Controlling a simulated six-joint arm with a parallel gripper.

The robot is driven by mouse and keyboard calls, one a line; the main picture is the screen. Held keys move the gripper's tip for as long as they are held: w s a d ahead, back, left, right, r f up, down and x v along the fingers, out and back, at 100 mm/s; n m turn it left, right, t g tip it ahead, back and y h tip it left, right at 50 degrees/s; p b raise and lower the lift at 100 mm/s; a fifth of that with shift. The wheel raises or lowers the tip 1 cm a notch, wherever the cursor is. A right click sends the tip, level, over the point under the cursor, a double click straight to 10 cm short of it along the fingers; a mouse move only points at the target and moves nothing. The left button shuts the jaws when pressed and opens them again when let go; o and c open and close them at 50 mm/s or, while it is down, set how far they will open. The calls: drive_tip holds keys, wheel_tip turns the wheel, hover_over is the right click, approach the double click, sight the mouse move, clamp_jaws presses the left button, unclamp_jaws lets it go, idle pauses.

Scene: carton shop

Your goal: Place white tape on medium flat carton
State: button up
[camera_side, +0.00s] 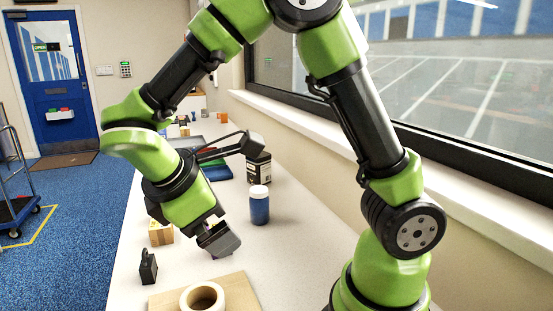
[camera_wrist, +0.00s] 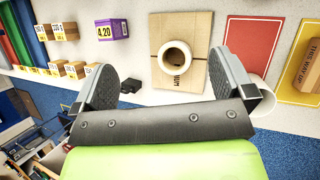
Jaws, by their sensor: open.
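The white tape (camera_wrist: 165,49), a roll with a tan core, lies flat on a brown flat carton (camera_wrist: 199,27) in the wrist view. The tape (camera_side: 188,300) and carton (camera_side: 240,288) also show at the bottom edge of the side view, partly cut off. My gripper (camera_wrist: 168,70) is open, with nothing between its fingers in the wrist view. In the side view my gripper (camera_side: 218,240) hangs above the table, behind the carton and apart from the tape.
A small black object (camera_side: 148,267) and a small carton (camera_side: 160,232) are near the left table edge.

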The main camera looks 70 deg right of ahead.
drive_tip(key=s+d+r+m+t+y, duration=0.1)
drive_tip(key=s+r+m+t+y, duration=0.7)
drive_tip(key=m, duration=0.6)
drive_tip(key=shift+s+d+r, duration=0.15)
drive_tip(key=shift+s+r, duration=0.7)
drive_tip(key=shift+s, duration=0.15)
